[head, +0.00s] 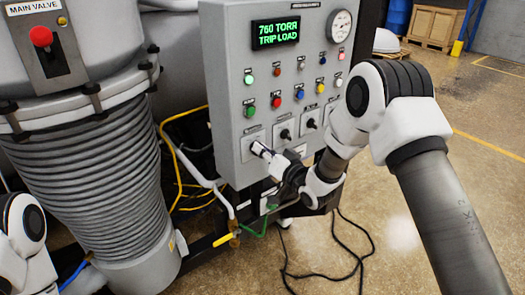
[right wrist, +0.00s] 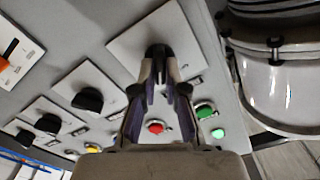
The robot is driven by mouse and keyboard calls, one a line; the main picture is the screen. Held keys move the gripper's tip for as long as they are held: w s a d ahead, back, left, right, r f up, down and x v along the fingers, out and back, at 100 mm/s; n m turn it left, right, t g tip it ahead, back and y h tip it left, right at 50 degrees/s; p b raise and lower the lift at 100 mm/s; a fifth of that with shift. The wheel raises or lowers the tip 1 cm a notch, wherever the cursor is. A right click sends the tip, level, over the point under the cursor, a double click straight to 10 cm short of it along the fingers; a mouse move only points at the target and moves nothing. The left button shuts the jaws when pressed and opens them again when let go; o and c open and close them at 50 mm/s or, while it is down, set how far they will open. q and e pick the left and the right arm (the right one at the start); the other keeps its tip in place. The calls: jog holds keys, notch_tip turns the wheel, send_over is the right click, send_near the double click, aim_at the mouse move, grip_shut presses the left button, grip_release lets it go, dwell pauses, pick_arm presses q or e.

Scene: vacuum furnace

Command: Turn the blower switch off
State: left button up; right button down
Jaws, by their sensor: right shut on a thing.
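The grey control panel (head: 238,98) has a row of black rotary switches on pale plates along its lower part. My right gripper (head: 264,153) is at the leftmost switch in the head view. In the right wrist view my right gripper (right wrist: 160,80) is shut on the black switch knob (right wrist: 157,51), a finger on either side. The fingers partly hide the knob. Other black knobs (right wrist: 87,99) sit on their own plates to the left in that view. Switch labels are too small to read, so I cannot tell which is the blower. My left gripper is out of view.
Coloured buttons and a green display (head: 275,32) reading "760 TORR TRIP LOAD" sit above the switches, with a round gauge (head: 340,25) at top right. A ribbed grey vessel (head: 97,165) stands left. A black cable (head: 325,272) lies on the floor.

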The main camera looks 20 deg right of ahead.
jog(key=shift+s+a+f+n+b, duration=0.1)
jog(key=shift+a+n+b, duration=0.05)
jog(key=shift+n+b, duration=2.6)
jog(key=shift+a+n+b, duration=0.1)
jog(key=shift+n+b, duration=2.05)
jog(key=shift+n, duration=1.1)
jog(key=c, duration=1.2)
grip_release()
jog(key=shift+s, duration=0.15)
